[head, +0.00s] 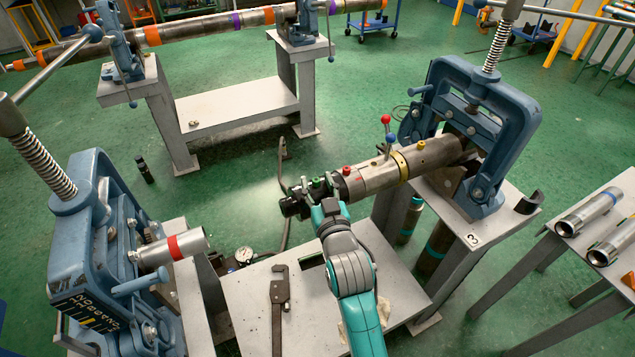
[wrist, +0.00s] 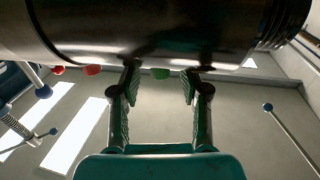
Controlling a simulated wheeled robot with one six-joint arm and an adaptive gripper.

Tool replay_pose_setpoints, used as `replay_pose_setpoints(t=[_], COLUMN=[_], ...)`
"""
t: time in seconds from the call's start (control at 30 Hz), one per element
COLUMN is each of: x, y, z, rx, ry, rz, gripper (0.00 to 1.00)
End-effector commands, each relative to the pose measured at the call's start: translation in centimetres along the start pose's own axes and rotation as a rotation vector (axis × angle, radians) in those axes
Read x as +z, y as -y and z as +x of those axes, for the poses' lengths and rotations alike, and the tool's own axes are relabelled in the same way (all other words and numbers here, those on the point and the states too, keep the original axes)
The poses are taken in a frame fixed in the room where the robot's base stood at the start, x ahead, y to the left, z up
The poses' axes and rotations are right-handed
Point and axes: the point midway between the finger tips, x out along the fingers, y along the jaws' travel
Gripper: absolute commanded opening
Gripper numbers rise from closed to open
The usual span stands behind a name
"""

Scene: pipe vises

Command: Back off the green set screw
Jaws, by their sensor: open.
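A steel pipe (head: 380,178) lies held in the blue vise on the right. The green set screw (head: 316,183) shows at the pipe's near-left end, partly crowded by my gripper (head: 305,196). In the wrist view the dark pipe (wrist: 150,25) crosses the top, and the green screw (wrist: 161,73) shows at its lower edge. My gripper (wrist: 161,78) is open there, one finger on each side of the green screw, with a gap to both. Whether the fingertips touch the pipe I cannot tell.
A red screw (head: 346,171), a yellow screw (head: 421,145) and a lever with red and blue balls (head: 387,135) stand up from the same pipe. The right vise (head: 470,90) and left vise (head: 95,240) flank a low grey shelf (head: 250,300) with a caliper (head: 279,305).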

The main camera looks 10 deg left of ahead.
Motion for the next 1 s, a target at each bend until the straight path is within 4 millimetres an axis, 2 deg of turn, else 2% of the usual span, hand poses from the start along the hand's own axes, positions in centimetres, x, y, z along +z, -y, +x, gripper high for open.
replay_pose_setpoints(t=[0.37, 0.5, 0.57, 1.0], x=[0.01, 0.01, 0.01, 0.0], y=[-0.01, 0.0, 0.0, -0.08], z=[0.53, 0.52, 0.52, 0.51], rx=[0.0, 0.0, 0.0, -0.027], ry=[0.0, 0.0, 0.0, 0.0], rz=[0.0, 0.0, 0.0, 0.001], gripper=[0.45, 0.13, 0.0, 0.0])
